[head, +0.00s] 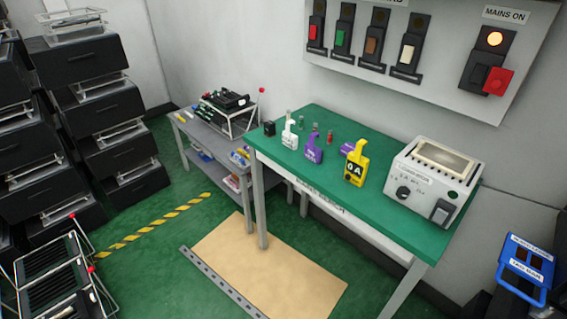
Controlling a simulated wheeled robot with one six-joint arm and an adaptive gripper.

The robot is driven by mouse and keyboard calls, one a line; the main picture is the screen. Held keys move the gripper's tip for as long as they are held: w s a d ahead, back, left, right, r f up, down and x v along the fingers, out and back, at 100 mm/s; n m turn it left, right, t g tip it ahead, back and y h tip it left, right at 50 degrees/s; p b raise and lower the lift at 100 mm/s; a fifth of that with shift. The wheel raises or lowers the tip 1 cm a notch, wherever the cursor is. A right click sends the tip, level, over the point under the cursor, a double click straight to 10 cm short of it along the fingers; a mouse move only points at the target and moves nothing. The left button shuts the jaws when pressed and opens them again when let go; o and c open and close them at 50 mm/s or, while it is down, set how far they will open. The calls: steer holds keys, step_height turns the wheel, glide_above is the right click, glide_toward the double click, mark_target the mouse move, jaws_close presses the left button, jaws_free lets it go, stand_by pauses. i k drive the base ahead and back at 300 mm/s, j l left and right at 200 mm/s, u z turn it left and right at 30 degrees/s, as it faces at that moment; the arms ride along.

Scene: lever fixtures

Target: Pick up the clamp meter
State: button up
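A yellow clamp meter (356,168) with a black face reading "0 A" and a hooked jaw on top stands on the green-topped bench (390,215), left of the white bench instrument. A purple hook-topped piece (313,150) and a white one (290,136) of similar outline stand further left on the same bench. A small purple item (347,149) lies just behind the yellow meter. My gripper is not in view.
The white instrument (433,181) fills the bench's right end. A grey cart (205,135) stands left of the bench. A switch panel (430,60) hangs above. A tan mat (265,270) lies on open floor in front. Black drawer stacks (100,105) stand left.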

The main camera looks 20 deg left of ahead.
mark_target(357, 165)
steer(key=u, duration=0.25)
steer(key=z, duration=2.7)
steer(key=u, duration=2.7)
steer(key=i+j+u, duration=0.1)
steer(key=i+j, duration=0.3)
